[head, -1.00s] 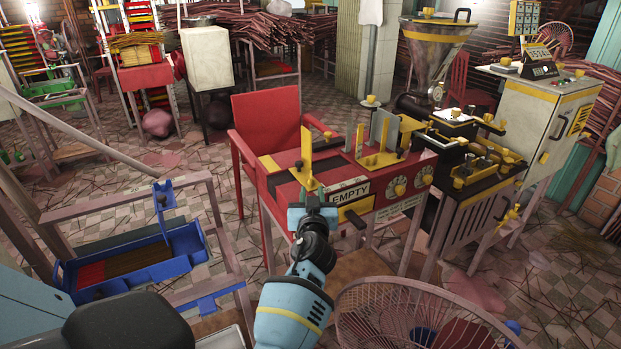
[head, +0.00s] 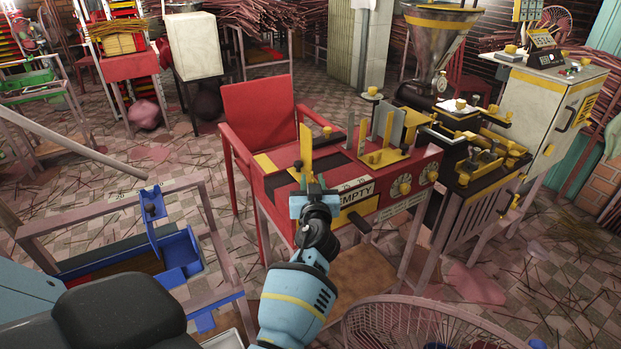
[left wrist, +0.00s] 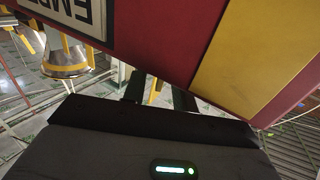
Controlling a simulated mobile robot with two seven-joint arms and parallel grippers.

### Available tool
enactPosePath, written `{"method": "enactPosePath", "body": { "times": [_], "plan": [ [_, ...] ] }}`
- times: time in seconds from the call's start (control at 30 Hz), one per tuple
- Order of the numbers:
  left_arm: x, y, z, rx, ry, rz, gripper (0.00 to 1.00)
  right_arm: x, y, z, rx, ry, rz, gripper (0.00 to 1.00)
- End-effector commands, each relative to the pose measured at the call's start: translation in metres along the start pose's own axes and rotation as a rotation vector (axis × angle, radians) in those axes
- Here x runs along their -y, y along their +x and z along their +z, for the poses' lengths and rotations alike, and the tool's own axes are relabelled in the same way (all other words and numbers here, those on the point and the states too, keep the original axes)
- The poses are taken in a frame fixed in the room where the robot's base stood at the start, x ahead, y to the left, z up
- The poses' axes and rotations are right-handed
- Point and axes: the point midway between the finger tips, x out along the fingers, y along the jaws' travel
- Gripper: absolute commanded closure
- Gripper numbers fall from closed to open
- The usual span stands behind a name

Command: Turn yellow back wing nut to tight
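Several yellow nuts and knobs sit on the black extruder (head: 462,205) at the right in the head view. One yellow wing-like nut (head: 514,201) is on its front right side, and other yellow clamp pieces (head: 484,160) are on its top. I cannot tell which is the back wing nut. My left gripper (head: 308,183) is at the front left edge of the red table (head: 400,171), well left of the extruder. In the left wrist view its two dark fingers (left wrist: 158,95) stand apart with nothing held, below the red panel. My right gripper is not in view.
The red table carries an "EMPTY" sign (head: 354,195), yellow upright plates and dials. A fan cage (head: 430,325) stands at the front. A hopper (head: 435,50) and white cabinet (head: 550,105) are behind the extruder. Floor shows at right.

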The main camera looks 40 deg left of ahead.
Motion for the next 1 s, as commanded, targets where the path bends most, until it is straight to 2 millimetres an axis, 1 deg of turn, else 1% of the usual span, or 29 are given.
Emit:
{"method": "enactPosePath", "body": {
  "times": [0.4, 0.43, 0.47, 0.63, 0.87, 1.0],
  "plan": [
    [-0.0013, -0.0005, 0.0000, 0.000, -0.001, 0.000, 0.72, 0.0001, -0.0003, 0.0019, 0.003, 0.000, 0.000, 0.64],
    [-0.0013, -0.0005, 0.0000, 0.000, -0.001, 0.000, 0.73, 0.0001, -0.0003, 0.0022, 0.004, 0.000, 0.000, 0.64],
    [-0.0013, -0.0005, 0.0000, 0.000, -0.001, 0.000, 0.77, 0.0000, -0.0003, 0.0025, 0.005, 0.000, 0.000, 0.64],
    [-0.0012, -0.0005, 0.0000, 0.000, 0.000, 0.000, 0.99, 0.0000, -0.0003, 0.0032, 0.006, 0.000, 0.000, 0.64],
    [-0.0011, -0.0005, -0.0001, 0.000, 0.000, 0.002, 1.00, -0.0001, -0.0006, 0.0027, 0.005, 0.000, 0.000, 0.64],
    [-0.0006, -0.0004, -0.0017, -0.001, 0.001, 0.020, 1.00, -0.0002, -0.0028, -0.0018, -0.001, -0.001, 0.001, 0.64]
  ]
}}
